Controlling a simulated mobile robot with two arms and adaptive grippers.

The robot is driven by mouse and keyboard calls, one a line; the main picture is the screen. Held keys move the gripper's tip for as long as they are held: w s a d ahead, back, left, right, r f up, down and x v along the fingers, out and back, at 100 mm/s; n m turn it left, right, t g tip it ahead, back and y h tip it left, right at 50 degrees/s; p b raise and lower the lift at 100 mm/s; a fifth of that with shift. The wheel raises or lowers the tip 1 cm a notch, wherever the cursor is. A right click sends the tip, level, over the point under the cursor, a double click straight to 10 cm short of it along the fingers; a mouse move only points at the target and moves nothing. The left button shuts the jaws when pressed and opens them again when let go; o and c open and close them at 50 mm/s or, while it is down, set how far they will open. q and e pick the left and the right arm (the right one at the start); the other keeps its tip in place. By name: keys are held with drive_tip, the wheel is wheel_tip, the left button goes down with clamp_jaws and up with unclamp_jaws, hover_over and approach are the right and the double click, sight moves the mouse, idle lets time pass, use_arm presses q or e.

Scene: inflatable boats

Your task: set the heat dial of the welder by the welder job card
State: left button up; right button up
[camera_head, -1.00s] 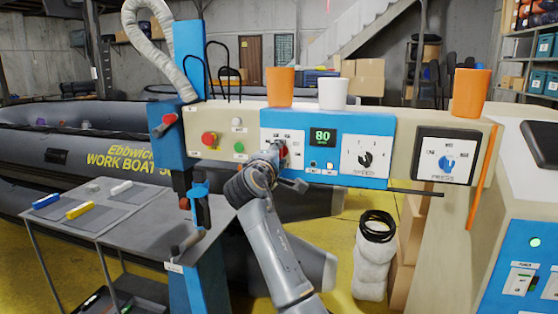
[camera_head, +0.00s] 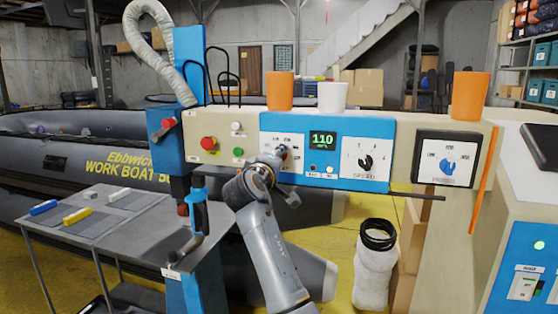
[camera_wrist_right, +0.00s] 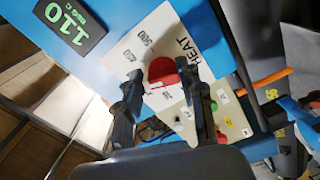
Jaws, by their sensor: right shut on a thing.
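The welder's blue control panel (camera_head: 294,176) faces me, with a green display (camera_head: 322,141) reading 110. The red heat dial (camera_wrist_right: 162,71) sits on a white plate marked HEAT in the right wrist view; the numbers 400 and 500 show beside it. My right gripper (camera_wrist_right: 161,80) is shut on the heat dial, one finger on each side. In the head view, my right gripper (camera_head: 278,157) covers much of the dial. A speed dial (camera_head: 366,163) and a blue press dial (camera_head: 447,166) are further right. I cannot make out a job card. My left gripper is not in view.
Orange cups (camera_head: 280,91) and a white cup (camera_head: 332,97) stand on top of the welder. A red button (camera_head: 208,143) and a green button (camera_head: 238,152) are left of the panel. A grey table (camera_head: 110,222) stands at left; a thin dark rod (camera_head: 418,196) juts out below the panel.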

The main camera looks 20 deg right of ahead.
drive_tip(key=shift+f, duration=0.15)
drive_tip(key=o, duration=1.2)
drive_tip(key=shift+c, duration=0.2)
drive_tip(key=v, duration=1.2)
